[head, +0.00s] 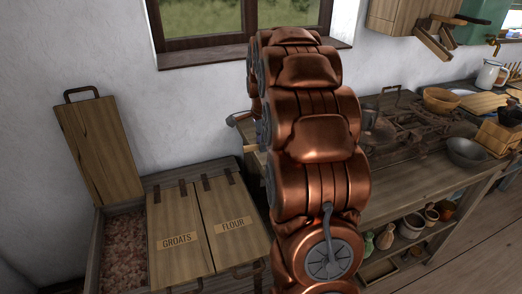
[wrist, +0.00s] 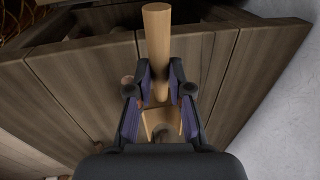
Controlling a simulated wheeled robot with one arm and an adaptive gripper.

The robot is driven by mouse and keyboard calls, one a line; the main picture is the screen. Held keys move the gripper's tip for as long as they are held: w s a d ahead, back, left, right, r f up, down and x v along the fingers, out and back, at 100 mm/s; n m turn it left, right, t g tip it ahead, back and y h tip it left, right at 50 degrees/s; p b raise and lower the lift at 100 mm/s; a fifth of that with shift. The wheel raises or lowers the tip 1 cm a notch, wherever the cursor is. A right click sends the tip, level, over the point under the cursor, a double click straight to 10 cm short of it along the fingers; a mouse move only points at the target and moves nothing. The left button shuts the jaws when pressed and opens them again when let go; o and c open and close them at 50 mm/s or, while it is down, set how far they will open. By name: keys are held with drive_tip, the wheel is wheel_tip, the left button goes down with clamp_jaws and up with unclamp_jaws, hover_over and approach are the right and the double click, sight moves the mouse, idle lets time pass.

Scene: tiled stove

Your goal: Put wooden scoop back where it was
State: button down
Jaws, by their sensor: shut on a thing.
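The wooden scoop shows in the wrist view, its pale round handle (wrist: 157,35) reaching up between my fingers and its squared scoop end (wrist: 162,122) below them. My gripper (wrist: 160,85) is shut on the scoop. In the head view my copper-coloured arm covers the middle, and neither the gripper nor the scoop can be seen. The wooden chest at the lower left has one open compartment (head: 125,250) with reddish-brown contents and its lid (head: 100,150) raised against the wall. The lids marked GROATS (head: 177,220) and FLOUR (head: 232,205) are closed.
A worktop (head: 420,185) on the right holds a wooden bowl (head: 440,99), a grey bowl (head: 466,152) and a jug (head: 491,75). Pots stand on the shelf below. In the wrist view, wooden boards (wrist: 235,75) lie behind the scoop, with a pale wall (wrist: 288,100) at right.

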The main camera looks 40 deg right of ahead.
drive_tip(key=shift+w, duration=0.3)
drive_tip(key=shift+f, duration=1.8)
drive_tip(key=shift+f, duration=0.15)
drive_tip(key=c, duration=1.1)
unclamp_jaws()
drive_tip(key=shift+r, duration=0.6)
drive_tip(key=r, duration=0.3)
drive_tip(key=s+r, duration=0.1)
drive_tip(key=r, duration=0.3)
drive_tip(key=s+a+r, duration=0.1)
drive_tip(key=r, duration=0.3)
drive_tip(key=shift+a, duration=0.1)
